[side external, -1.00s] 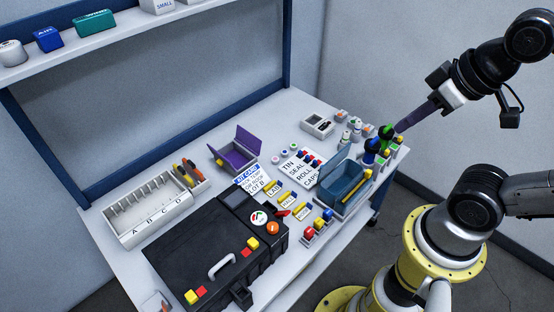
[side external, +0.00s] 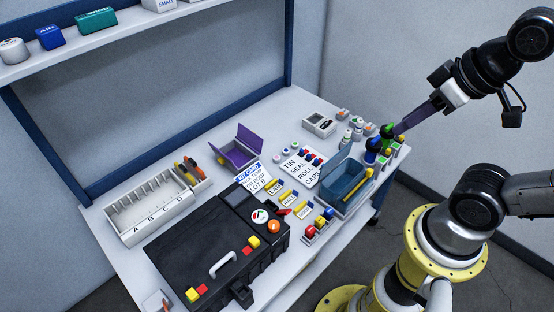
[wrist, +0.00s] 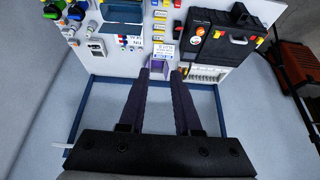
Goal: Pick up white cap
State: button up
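Several small round caps, pale with coloured centres, lie in a short row on the white worktop, one of them a pale cap (side external: 286,154) in the side external view. They are too small to tell which one is the white cap. My gripper (side external: 399,130) is at the right in the side external view, its long purple fingers pointing down-left toward the table's right end. In the wrist view my gripper (wrist: 160,73) has its two fingers apart with nothing between them, well above the worktop.
A black case (side external: 205,250) fills the table front. A white slotted rack (side external: 150,217), an open purple box (side external: 235,158), a printed card and a blue-grey bin (side external: 345,185) stand around. Small bottles and green and blue items crowd the right end. A shelf runs above the back.

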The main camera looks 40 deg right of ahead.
jog(key=shift+o, duration=0.5)
